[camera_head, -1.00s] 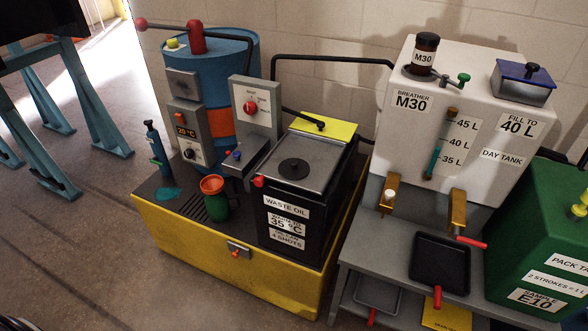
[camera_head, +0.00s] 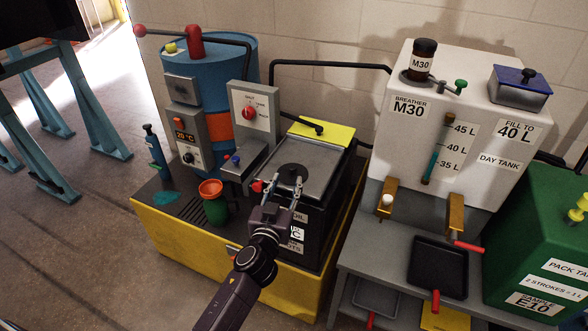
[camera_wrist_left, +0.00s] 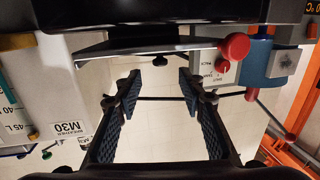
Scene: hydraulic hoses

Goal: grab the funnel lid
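A grey lid (camera_head: 318,162) lies on top of the black waste-oil tank (camera_head: 338,208). It has a black round disc (camera_head: 292,172) in its middle and a red knob (camera_head: 257,186) at its front left corner. I take this lid to be the funnel lid, though no label says so. My left gripper (camera_head: 286,186) is open and empty over the front of the lid, just right of the red knob. In the left wrist view the red knob (camera_wrist_left: 234,46) and the lid edge (camera_wrist_left: 150,46) show beyond the open fingers. My right gripper is not in view.
A green jug with an orange rim (camera_head: 210,190) stands left of the tank on the yellow-edged base (camera_head: 165,233). A grey switch box (camera_head: 252,110) stands behind. The white day tank (camera_head: 480,120) with a blue-topped box (camera_head: 521,88) is at right.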

